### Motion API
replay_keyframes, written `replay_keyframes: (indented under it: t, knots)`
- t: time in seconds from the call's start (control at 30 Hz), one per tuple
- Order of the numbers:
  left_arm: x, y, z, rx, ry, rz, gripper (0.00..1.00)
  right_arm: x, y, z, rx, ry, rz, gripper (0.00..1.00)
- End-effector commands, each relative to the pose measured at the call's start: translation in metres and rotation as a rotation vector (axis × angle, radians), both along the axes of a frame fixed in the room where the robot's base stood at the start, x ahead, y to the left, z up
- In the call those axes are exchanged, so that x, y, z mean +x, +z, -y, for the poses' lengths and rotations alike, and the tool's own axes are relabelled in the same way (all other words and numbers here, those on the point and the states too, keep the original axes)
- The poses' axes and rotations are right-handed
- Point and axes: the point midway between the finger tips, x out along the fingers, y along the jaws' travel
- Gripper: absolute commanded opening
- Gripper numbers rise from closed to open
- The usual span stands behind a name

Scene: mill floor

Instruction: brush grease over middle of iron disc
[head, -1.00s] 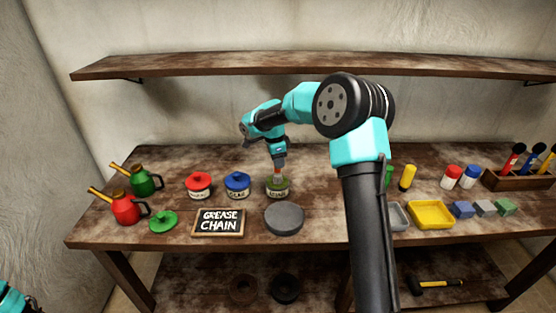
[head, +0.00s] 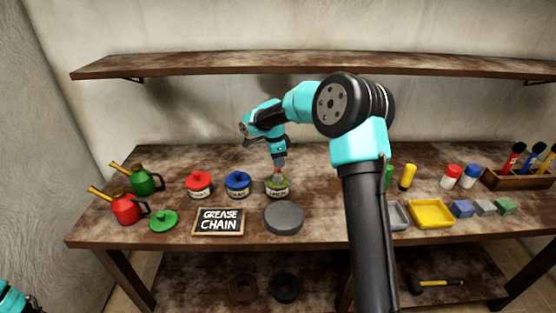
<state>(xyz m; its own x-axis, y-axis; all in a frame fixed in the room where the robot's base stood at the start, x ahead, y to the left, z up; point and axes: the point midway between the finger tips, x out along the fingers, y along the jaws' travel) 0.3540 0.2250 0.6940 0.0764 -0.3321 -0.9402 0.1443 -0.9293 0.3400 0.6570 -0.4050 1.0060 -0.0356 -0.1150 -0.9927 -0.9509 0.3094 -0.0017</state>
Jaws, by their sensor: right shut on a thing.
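The iron disc (head: 284,218) is a dark grey round slab lying flat on the bench, with its top bare to view. Behind it stands the open green pot (head: 278,191) with a pale label. My right gripper (head: 280,159) is above this pot, shut on a brush (head: 281,168) with a reddish handle. The brush points down and its lower end is hidden in the pot's mouth. A green lid (head: 163,221) lies on the bench at left. Only a bit of my left arm shows at the lower left corner; its fingertips are not seen.
Lidded red (head: 199,186) and blue (head: 237,185) pots stand left of the green one. A "GREASE CHAIN" sign (head: 219,222) lies left of the disc. Oil cans (head: 126,208) stand far left. A yellow tray (head: 431,215) is at right, past my right arm. A shelf (head: 250,66) hangs above.

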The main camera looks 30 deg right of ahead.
Motion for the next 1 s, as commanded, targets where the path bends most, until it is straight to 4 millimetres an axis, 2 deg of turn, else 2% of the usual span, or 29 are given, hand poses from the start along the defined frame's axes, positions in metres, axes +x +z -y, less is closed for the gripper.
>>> replay_keyframes:
  t: [0.43,1.0]
  knots:
    - [0.000,0.000,0.000,0.000,0.000,0.000,0.43,-0.001,0.000,0.000,0.002,0.000,-0.005,0.07]
    - [0.000,0.000,0.000,0.000,0.000,0.000,0.43,0.000,0.036,0.000,0.001,0.000,0.000,0.07]
